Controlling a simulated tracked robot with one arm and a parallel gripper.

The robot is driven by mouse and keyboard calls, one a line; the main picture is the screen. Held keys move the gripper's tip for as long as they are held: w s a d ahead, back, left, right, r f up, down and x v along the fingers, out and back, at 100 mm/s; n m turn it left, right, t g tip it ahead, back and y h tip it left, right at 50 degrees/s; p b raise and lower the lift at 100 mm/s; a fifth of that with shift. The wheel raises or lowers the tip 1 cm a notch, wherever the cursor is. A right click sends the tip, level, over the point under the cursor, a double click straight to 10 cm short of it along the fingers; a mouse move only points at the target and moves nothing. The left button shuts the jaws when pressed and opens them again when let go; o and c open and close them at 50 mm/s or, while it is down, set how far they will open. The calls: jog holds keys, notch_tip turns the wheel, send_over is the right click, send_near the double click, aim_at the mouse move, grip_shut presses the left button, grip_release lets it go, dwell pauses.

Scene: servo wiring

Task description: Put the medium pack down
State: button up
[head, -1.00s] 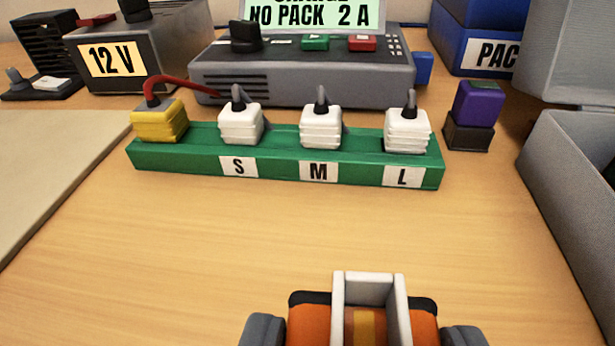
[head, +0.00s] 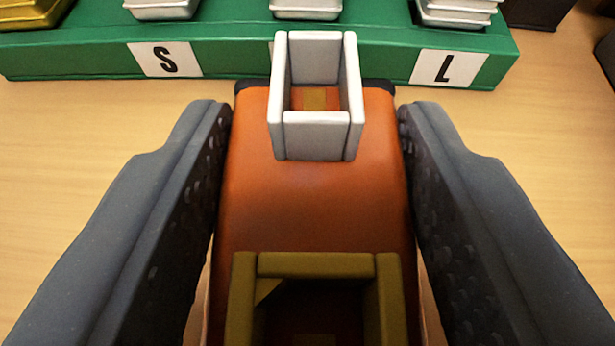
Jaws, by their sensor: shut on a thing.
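An orange pack (head: 315,200), which I take to be the medium pack, fills the middle of the head view. It has dark ends, a white open-topped socket (head: 316,138) at its far end and an olive-yellow socket (head: 316,266) nearer me. My gripper (head: 314,150) is shut on the pack, one grey padded jaw on each side. The pack's far end overlaps the near side of the green strip in the picture, covering the place of the M label. I cannot tell whether the pack's underside touches the table.
The green strip (head: 230,62) crosses the top of the view, with S and L labels visible. White plugs (head: 456,12) and a yellow plug (head: 30,14) stand on it, cut off by the frame. Bare wooden table (head: 70,150) shows on both sides. A dark block (head: 535,12) is at upper right.

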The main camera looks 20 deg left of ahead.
jog(key=shift+f, duration=0.3)
jog(key=shift+f, duration=0.2)
jog(key=o, duration=1.3)
jog(key=shift+c, duration=0.2)
jog(key=shift+f, duration=0.1)
jog(key=shift+s+d+r, duration=0.1)
jog(key=shift+s+r, duration=0.2)
jog(key=p+v, duration=0.2)
jog(key=v, duration=1.1)
jog(key=shift+p, duration=0.35)
jog(key=shift+d, duration=0.15)
